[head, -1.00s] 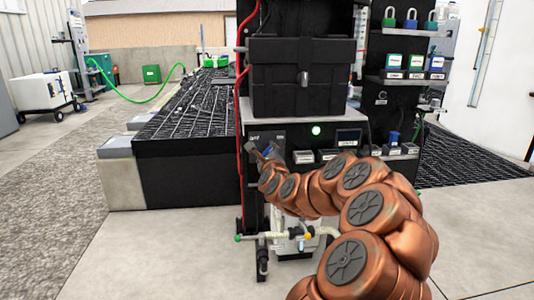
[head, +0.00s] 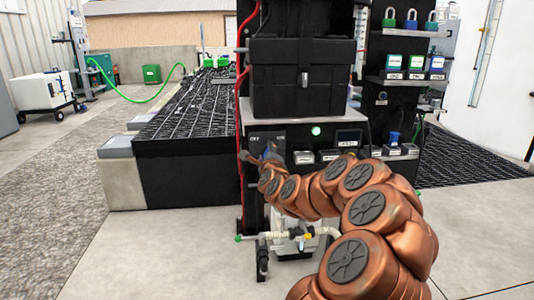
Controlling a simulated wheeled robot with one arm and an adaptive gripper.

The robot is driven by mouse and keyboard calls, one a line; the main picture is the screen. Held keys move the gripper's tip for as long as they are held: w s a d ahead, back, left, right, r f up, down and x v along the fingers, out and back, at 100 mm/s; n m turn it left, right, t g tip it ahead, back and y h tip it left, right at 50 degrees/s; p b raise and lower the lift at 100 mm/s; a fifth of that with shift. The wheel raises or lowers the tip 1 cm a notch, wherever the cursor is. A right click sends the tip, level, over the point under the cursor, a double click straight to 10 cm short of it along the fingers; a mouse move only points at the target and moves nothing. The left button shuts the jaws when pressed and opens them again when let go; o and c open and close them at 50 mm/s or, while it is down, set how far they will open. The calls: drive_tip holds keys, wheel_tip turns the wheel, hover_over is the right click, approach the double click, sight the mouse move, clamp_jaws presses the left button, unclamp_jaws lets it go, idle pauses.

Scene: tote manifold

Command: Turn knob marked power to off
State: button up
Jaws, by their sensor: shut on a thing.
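The dark control panel (head: 284,134) is on the front of the black machine in the middle of the head view. It has small white labels along its top left, too small to read. A round green light (head: 316,131) is lit, and a small display (head: 348,138) sits right of it. My gripper (head: 256,155) is at the panel's left part, its dark fingers against the front, shut on the knob. The knob itself is hidden by the fingers. My copper-coloured arm reaches in from the lower right.
Several labelled switch boxes (head: 328,155) sit along the panel's lower edge, close to my arm. A red hose (head: 240,85) runs down the machine's left side. Valves and pipes (head: 304,237) are below. Shelves with padlocks (head: 411,20) stand right.

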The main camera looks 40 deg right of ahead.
drive_tip(key=shift+f+n+p, duration=0.2)
drive_tip(key=shift+n+p, duration=0.6)
drive_tip(key=shift+n, duration=2.75)
drive_tip(key=shift+f+n+p, duration=0.2)
drive_tip(key=shift+n+p, duration=0.6)
drive_tip(key=shift+n, duration=3.05)
drive_tip(key=o, duration=1.2)
drive_tip(key=shift+c, duration=0.2)
drive_tip(key=shift+s, duration=0.1)
drive_tip(key=v, duration=0.7)
